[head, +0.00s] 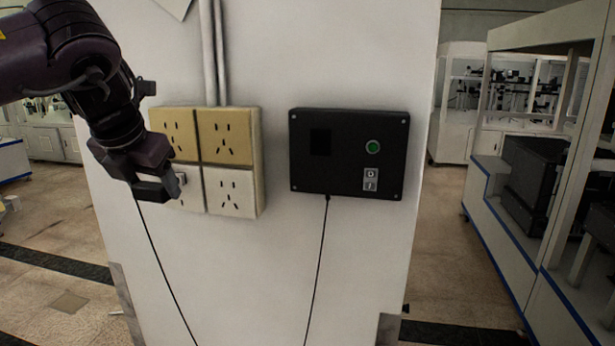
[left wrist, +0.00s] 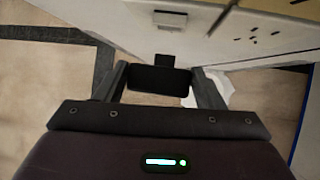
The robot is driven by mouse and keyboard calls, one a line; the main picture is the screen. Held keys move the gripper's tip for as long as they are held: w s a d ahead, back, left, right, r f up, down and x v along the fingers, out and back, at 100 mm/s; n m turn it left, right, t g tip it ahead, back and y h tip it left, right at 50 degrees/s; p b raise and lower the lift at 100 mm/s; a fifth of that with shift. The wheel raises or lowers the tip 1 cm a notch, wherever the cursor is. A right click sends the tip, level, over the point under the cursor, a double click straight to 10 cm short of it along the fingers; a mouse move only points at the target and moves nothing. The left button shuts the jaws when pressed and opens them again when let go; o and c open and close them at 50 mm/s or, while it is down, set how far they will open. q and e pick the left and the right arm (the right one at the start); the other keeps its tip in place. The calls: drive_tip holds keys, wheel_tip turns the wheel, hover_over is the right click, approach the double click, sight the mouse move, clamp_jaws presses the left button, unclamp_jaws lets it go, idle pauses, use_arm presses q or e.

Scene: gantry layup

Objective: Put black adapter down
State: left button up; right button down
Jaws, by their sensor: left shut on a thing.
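My left gripper (head: 160,188) is at the lower left of the socket panel (head: 256,165) in the head view. In the left wrist view my left gripper (left wrist: 158,90) is shut on the black adapter (left wrist: 158,82), a dark block between the two fingers. In the head view the adapter is hard to tell from the dark fingers. A thin black cable hangs down from the gripper. The socket panel has two yellow sockets above and two white ones below. The gripper partly hides the lower left socket. My right gripper is not in view.
A black control box (head: 345,152) with a green button and a rocker switch is mounted on the white wall (head: 270,260), right of the sockets. A cable hangs from it. Grey conduits (head: 213,60) run up above the sockets. White benches (head: 515,200) stand at the right.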

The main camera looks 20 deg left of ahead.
use_arm(q)
drive_tip(key=shift+w+a, duration=0.15)
drive_tip(key=shift+w, duration=1.2)
drive_tip(key=shift+s, duration=0.3)
drive_tip(key=shift+s, duration=0.5)
drive_tip(key=shift+s+d, duration=0.2)
drive_tip(key=shift+s, duration=1.25)
drive_tip(key=w, duration=0.4)
drive_tip(key=w+p, duration=0.1)
drive_tip(key=w, duration=0.1)
drive_tip(key=shift+a, duration=0.25)
drive_tip(key=shift+c, duration=0.5)
drive_tip(key=shift+s+r, duration=0.1)
drive_tip(key=shift+a, duration=0.15)
